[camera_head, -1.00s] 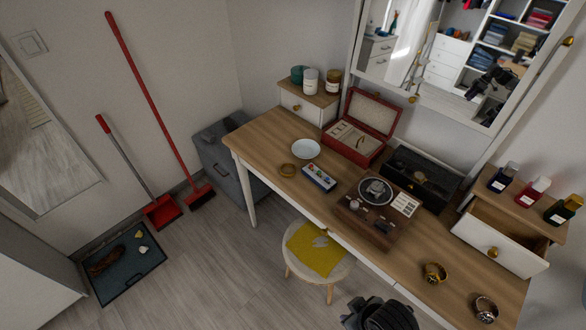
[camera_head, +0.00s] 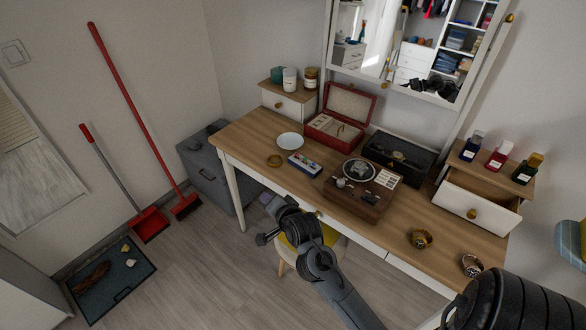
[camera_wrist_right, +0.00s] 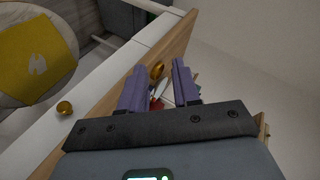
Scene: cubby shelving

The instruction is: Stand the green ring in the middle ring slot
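The pieces are too small to tell which is the green ring or which is the middle slot. Small red and white bits show beyond the gap, unclear.
The stool (camera_wrist_right: 30,50) is below the table front.

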